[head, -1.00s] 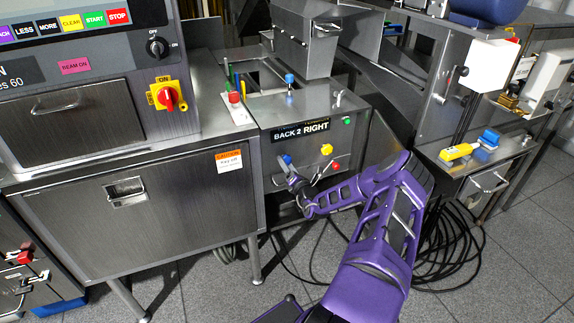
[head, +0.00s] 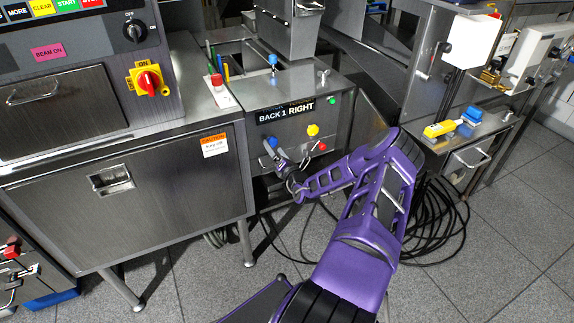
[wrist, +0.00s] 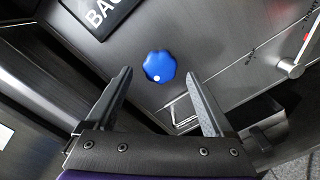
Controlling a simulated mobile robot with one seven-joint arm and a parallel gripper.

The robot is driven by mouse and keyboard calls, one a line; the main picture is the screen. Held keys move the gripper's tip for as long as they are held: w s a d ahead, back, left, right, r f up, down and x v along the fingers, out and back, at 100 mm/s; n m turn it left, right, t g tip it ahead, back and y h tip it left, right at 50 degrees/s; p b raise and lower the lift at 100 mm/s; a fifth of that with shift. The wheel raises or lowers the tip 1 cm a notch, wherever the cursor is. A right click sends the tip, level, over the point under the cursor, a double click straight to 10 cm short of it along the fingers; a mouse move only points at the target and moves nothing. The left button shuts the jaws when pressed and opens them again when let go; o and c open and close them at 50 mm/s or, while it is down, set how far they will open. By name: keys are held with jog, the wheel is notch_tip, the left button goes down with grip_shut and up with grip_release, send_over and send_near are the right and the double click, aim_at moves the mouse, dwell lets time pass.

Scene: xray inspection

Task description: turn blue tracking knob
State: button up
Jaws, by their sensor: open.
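The blue tracking knob (wrist: 160,66) is a lobed blue dial with a white dot near its lower edge, on a grey metal panel. It also shows at the left of the panel in the head view (head: 270,143), partly behind my gripper. My gripper (wrist: 158,73) is open, with one finger on each side of the knob in the wrist view. Gaps show between the knob and both fingers, and I cannot tell how far the tips are from the panel. The sign (head: 285,112) above reads "BACK 1 RIGHT".
A yellow knob (head: 313,130) and a red knob (head: 322,146) sit right of the blue one. Another blue knob (head: 273,60) stands on top. A metal handle (wrist: 290,68) is at the right in the wrist view. Black cables (head: 440,225) lie on the floor.

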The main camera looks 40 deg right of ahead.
jog(key=p+v, duration=0.1)
jog(key=v, duration=1.4)
jog(key=shift+s, duration=0.35)
jog(key=shift+a+r, duration=0.1)
jog(key=shift+a, duration=0.1)
